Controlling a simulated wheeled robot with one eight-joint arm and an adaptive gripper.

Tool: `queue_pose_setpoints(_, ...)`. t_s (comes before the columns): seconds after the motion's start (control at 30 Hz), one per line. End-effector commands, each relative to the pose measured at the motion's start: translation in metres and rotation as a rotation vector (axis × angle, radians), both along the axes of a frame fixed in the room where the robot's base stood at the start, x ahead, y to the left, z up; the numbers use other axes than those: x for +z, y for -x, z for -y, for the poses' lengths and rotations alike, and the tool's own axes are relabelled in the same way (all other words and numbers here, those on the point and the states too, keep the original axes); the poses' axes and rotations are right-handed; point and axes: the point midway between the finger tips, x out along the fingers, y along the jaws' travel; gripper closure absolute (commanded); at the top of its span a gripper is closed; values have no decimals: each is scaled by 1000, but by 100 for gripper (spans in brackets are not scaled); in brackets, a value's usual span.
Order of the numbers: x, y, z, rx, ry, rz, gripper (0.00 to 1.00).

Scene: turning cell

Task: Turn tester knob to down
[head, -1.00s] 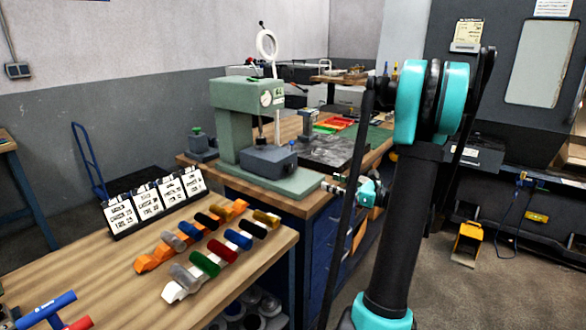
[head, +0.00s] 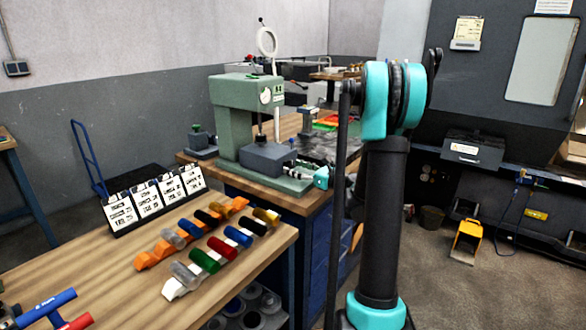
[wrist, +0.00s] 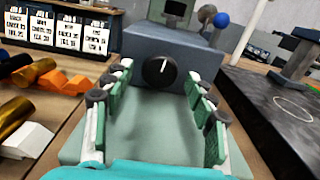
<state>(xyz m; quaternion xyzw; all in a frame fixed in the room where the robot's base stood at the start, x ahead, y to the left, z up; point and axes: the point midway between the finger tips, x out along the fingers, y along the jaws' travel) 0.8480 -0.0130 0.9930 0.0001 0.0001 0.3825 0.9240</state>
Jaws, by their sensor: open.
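The green tester (head: 232,118) stands on the far bench, with a blue-grey block (head: 266,158) on its base. In the wrist view the block (wrist: 196,62) fills the upper middle, and its round black knob (wrist: 159,72) faces me. The knob's white mark points up, very slightly right. My gripper (wrist: 160,98) is open, with one finger at the left and one at the right of the picture, and the knob shows between and beyond them. I see no contact with the knob. In the head view my gripper (head: 296,171) is small and low over the tester's base.
Colored cylinders on holders (head: 205,235) and white label cards (head: 150,203) are on the near wooden bench. A dark plate (wrist: 275,105) lies right of the tester, with a stand (wrist: 296,55) on it. A blue ball (wrist: 221,20) shows behind the block.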

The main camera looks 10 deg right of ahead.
Motion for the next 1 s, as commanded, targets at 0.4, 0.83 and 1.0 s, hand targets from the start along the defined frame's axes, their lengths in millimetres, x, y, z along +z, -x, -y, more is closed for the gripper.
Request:
queue_pose_setpoints(0.4, 0, -9, -10, 0, 0, 0, 44)
queue_pose_setpoints(0.83, 0, -9, -9, 0, 0, 0, 90)
queue_pose_setpoints(1.0, 0, -9, -9, 0, 23, 23, 92)
